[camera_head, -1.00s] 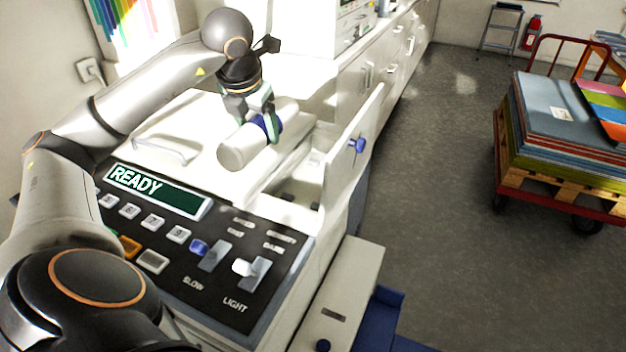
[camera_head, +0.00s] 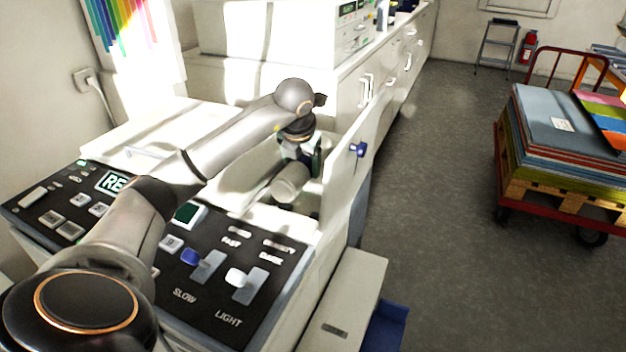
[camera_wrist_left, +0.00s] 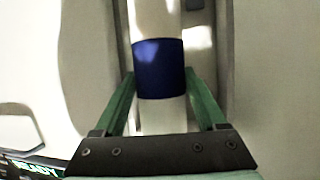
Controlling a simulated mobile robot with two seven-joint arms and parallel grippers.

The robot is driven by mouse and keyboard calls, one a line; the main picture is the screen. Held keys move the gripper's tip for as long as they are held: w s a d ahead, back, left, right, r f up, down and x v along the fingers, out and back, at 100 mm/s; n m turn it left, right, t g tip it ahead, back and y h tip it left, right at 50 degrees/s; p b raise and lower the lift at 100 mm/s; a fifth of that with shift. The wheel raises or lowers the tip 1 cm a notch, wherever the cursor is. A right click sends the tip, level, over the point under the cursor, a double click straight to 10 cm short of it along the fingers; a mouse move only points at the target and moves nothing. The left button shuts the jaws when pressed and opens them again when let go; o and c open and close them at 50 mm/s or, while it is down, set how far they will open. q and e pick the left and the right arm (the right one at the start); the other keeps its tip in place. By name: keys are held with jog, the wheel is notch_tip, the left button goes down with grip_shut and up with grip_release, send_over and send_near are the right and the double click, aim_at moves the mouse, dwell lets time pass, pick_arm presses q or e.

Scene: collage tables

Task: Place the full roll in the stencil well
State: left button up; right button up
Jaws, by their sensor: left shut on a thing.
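The full roll (camera_head: 288,187) is a whitish cylinder in the open bay (camera_head: 262,168) of the machine, beside the raised side panel. My left gripper (camera_head: 308,163) is shut on it from above. In the left wrist view the roll (camera_wrist_left: 158,115) runs lengthwise between the two green fingers, with a dark blue band (camera_wrist_left: 158,68) around it. The walls of the bay stand close on both sides of it. I cannot tell whether the roll rests on the bottom, which is hidden. My right gripper is not in view.
The side panel (camera_head: 345,165) with a blue knob (camera_head: 358,150) stands upright just right of the gripper. The control panel (camera_head: 215,260) lies in front. A cart (camera_head: 520,205) with stacked sheets stands at the right; the floor between is clear.

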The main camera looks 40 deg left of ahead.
pick_arm(q)
jog(key=w+f, duration=0.1)
jog(key=f, duration=0.1)
jog(key=w+f, duration=0.2)
jog(key=shift+w+d+f, duration=0.1)
jog(key=shift+w+d, duration=0.1)
notch_tip(320, 180, down, 3)
jog(key=o, duration=1.6)
jog(key=shift+c, duration=0.2)
jog(key=v, duration=1.2)
